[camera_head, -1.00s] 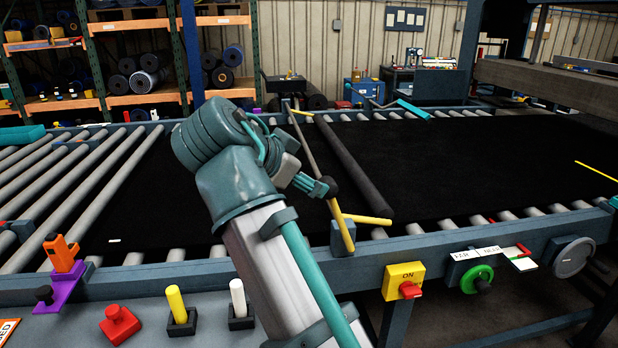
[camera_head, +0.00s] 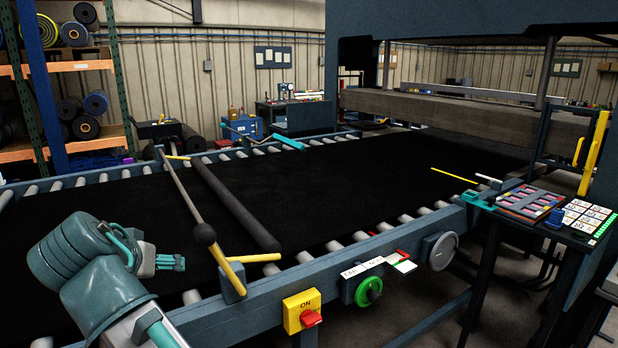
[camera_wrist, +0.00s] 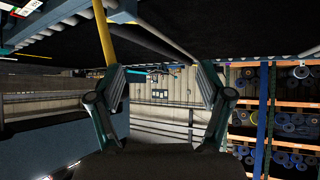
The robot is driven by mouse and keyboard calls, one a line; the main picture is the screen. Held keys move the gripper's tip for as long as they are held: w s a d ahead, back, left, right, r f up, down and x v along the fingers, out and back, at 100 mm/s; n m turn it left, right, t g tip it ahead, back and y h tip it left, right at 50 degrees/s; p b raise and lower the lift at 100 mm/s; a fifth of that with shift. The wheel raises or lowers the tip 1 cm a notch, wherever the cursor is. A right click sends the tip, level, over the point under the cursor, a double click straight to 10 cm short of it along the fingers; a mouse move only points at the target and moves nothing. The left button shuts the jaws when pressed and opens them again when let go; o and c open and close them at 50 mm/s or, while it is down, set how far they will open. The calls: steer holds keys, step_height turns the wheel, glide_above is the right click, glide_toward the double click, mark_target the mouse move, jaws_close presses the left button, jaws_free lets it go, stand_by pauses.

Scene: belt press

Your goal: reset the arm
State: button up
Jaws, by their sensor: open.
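My gripper (camera_head: 172,262) is at the lower left in the head view, raised over the black belt (camera_head: 330,190) and pointing right. In the wrist view my gripper (camera_wrist: 160,95) has its two fingers spread wide, with nothing between them. The wrist picture appears upside down, with the belt side at the top and the wall and shelves below.
A dark roller (camera_head: 235,205) lies across the belt. A press beam (camera_head: 440,108) spans the back right. The belt right of the roller is mostly clear.

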steer(key=w+d+f+n+g, duration=0.2)
steer(key=d+f, duration=0.1)
steer(key=f, duration=0.9)
steer(key=w+d+f+n+g+h, duration=0.15)
steer(key=d+f, duration=0.25)
steer(key=f, duration=0.9)
steer(key=w+d+f+n+g, duration=0.1)
steer(key=w+d+f+g, duration=0.15)
steer(key=f, duration=0.95)
steer(key=s+d+f+g, duration=0.2)
steer(key=d+f, duration=0.8)
steer(key=f, duration=0.4)
steer(key=s+d+f+m+g, duration=0.1)
steer(key=s+d+f+g, duration=0.1)
steer(key=s+d+f, duration=0.45)
steer(key=s+d+f+m+g, duration=0.15)
steer(key=s+d+f, duration=0.25)
steer(key=d+f, duration=0.4)
steer(key=s+d+f+m+g, duration=0.1)
steer(key=s+d+f, duration=0.4)
steer(key=s, duration=0.5)
steer(key=s+d+f+m+g, duration=0.2)
steer(key=s+d+f+g, duration=0.2)
steer(key=s, duration=0.6)
steer(key=shift+d+f+y, duration=0.45)
steer(key=shift+d+f, duration=0.1)
steer(key=shift+d, duration=0.55)
steer(key=shift+w, duration=0.1)
